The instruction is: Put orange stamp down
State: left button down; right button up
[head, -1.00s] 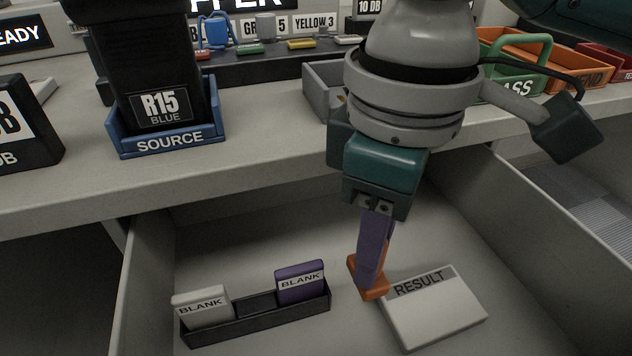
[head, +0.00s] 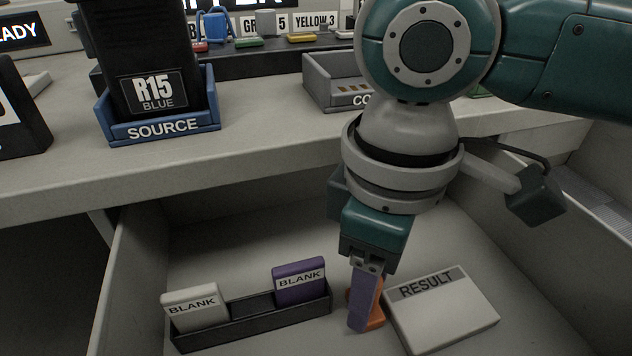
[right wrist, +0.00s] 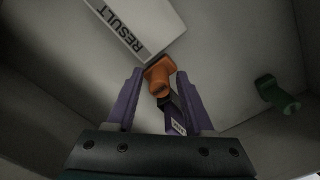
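The orange stamp (head: 377,315) is at the drawer floor, just left of the RESULT block (head: 440,308). It is partly hidden behind a purple finger of my right gripper (head: 361,325) in the head view. In the right wrist view the stamp (right wrist: 159,76) shows between the two spread fingertips of the gripper (right wrist: 160,76), with a gap visible on each side. The fingers are open around it. The RESULT block (right wrist: 135,22) is close beyond the stamp there. My left gripper is not in view.
A dark rack (head: 250,324) holds a white BLANK (head: 194,307) and a purple BLANK (head: 299,282) left of the gripper. A green object (right wrist: 277,93) lies to the right in the wrist view. Drawer walls and the counter edge (head: 250,165) surround the area.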

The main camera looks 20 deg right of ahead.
jog(key=shift+o, duration=0.2)
jog(key=shift+r, duration=0.2)
notch_tip(320, 180, up, 12)
jog(key=p, duration=0.6)
jog(key=s+a+f+m+t+y, duration=0.2)
jog(key=s+a+f+y, duration=0.2)
jog(key=s+a, duration=0.15)
jog(key=s+d+f+m+t+h, duration=0.1)
jog(key=s+d+f+m+h, duration=0.2)
jog(key=d, duration=0.9)
jog(key=s+m, duration=0.2)
jog(key=s, duration=0.2)
jog(key=shift+d+f+t+h, duration=0.15)
jog(key=shift+d+t+h, duration=0.15)
jog(key=shift+d+h, duration=0.1)
